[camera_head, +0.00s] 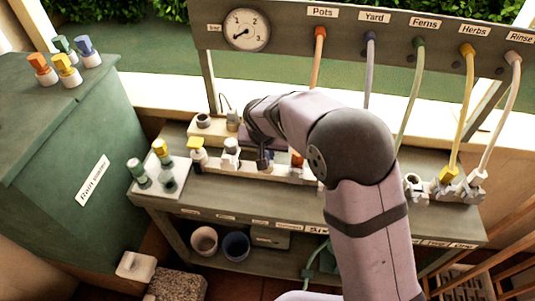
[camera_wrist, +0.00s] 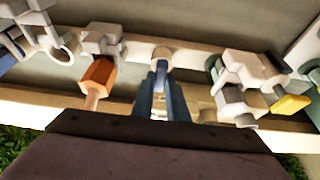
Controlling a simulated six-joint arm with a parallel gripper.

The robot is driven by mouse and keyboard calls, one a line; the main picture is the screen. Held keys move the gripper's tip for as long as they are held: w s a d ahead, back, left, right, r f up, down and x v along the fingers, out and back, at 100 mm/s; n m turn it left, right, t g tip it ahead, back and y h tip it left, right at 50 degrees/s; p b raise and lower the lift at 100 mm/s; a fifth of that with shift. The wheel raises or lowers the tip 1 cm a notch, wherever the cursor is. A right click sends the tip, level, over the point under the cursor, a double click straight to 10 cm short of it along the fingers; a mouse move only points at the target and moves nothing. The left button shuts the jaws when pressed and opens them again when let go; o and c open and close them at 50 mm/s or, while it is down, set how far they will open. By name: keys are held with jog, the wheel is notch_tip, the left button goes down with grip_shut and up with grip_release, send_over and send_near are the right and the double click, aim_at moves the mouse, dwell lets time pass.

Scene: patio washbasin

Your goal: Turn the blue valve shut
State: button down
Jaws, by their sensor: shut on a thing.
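My gripper (camera_head: 263,160) points down at the grey bench's pipe row, left of the orange fitting (camera_head: 297,159). In the wrist view my gripper's two dark fingers (camera_wrist: 159,92) are close together on a narrow blue part (camera_wrist: 161,74), apparently the blue valve's handle. The fingers hide most of it, so its exact turn cannot be told. In the head view my arm and fingers hide this valve. The orange fitting (camera_wrist: 97,76) stands beside the fingers at the left in the wrist view.
A white-handled valve (camera_head: 231,148) and a yellow valve (camera_head: 195,146) stand left of my gripper. A gauge (camera_head: 246,29) is on the upper board. Hoses, including a yellow one (camera_head: 466,110), hang at right. A green cabinet (camera_head: 75,150) with coloured knobs stands left.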

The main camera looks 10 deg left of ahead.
jog(key=c, duration=1.7)
grip_release()
jog(key=shift+c, duration=0.2)
jog(key=b+v, duration=0.1)
jog(key=v, duration=0.6)
jog(key=shift+r+b, duration=0.2)
jog(key=shift+b, duration=0.1)
jog(key=shift+s, duration=0.1)
